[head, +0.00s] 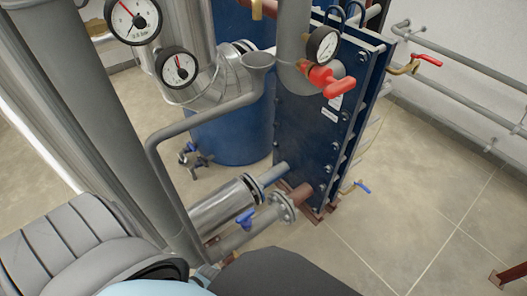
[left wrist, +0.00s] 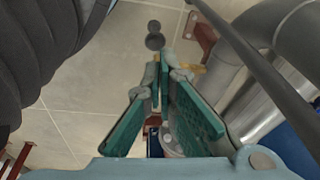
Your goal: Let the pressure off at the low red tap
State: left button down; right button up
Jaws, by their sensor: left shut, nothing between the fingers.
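Two red handles show in the head view. A large red tap handle (head: 325,82) sits on the grey pipe in front of the dark blue plate exchanger (head: 318,130). A smaller red lever (head: 428,60) is on a brass valve at the upper right, by the wall pipes. I cannot tell which is the low one. In the left wrist view my left gripper (left wrist: 160,78) is shut and empty, its green-padded fingers meeting above the tiled floor. No red handle is clear in that view. The head view does not show the left gripper's fingers. My right gripper is in neither view.
Pressure gauges (head: 178,68) stand near the grey pipes. Blue-handled valves sit low at the front pipe (head: 246,218), by the exchanger's foot (head: 362,187) and by the blue tank (head: 235,135). Grey pipes (left wrist: 235,50) run close right of my left gripper.

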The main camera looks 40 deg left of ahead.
pick_arm(q)
jog(key=b, duration=0.4)
send_near(245, 266)
jog(key=s+d+f, duration=0.1)
jog(key=s+d, duration=0.1)
jog(key=w+d+r+m+t+h+b, duration=0.1)
jog(key=w+m+h+b, duration=0.1)
jog(key=w+b, duration=0.35)
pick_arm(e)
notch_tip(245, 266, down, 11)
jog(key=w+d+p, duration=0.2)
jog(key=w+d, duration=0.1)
pick_arm(q)
notch_tip(245, 266, down, 8)
jog(key=b, duration=0.7)
jog(key=shift+w+y, duration=0.3)
jog(key=shift+w, duration=0.15)
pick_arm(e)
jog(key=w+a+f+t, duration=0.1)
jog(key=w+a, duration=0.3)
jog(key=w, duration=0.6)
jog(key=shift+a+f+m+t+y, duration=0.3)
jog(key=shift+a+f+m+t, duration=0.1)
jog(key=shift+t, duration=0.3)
pick_arm(q)
jog(key=shift+s, duration=0.1)
